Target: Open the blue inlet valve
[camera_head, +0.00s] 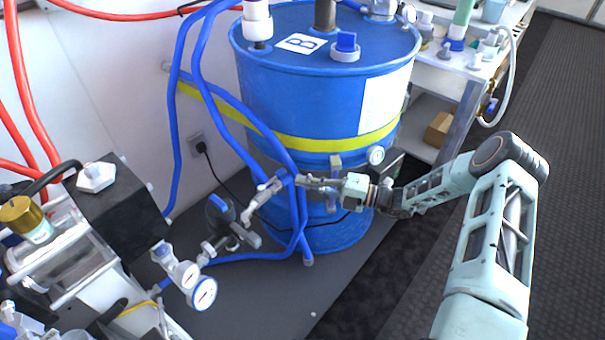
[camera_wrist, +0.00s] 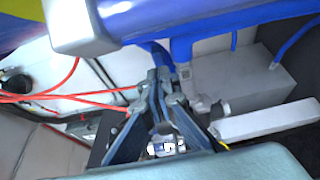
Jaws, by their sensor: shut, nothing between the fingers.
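My gripper (camera_head: 299,180) reaches in from the right in the head view, with its fingers pointing left in front of the blue drum (camera_head: 318,110). In the wrist view its two fingers (camera_wrist: 158,76) come together at the tips, shut and empty. The tips are close to a blue hose with a grey metal fitting (camera_head: 262,192); I cannot tell whether they touch it. A valve with a blue handle (camera_head: 221,207) sits lower left of the fingertips, apart from them. I cannot tell for sure which part is the inlet valve.
Blue hoses (camera_head: 176,130) hang in front of the drum and along the wall. A machine with round gauges (camera_head: 204,293) stands at lower left. A shelf unit with fittings (camera_head: 450,75) is at upper right. The dark floor at right is clear beyond my arm.

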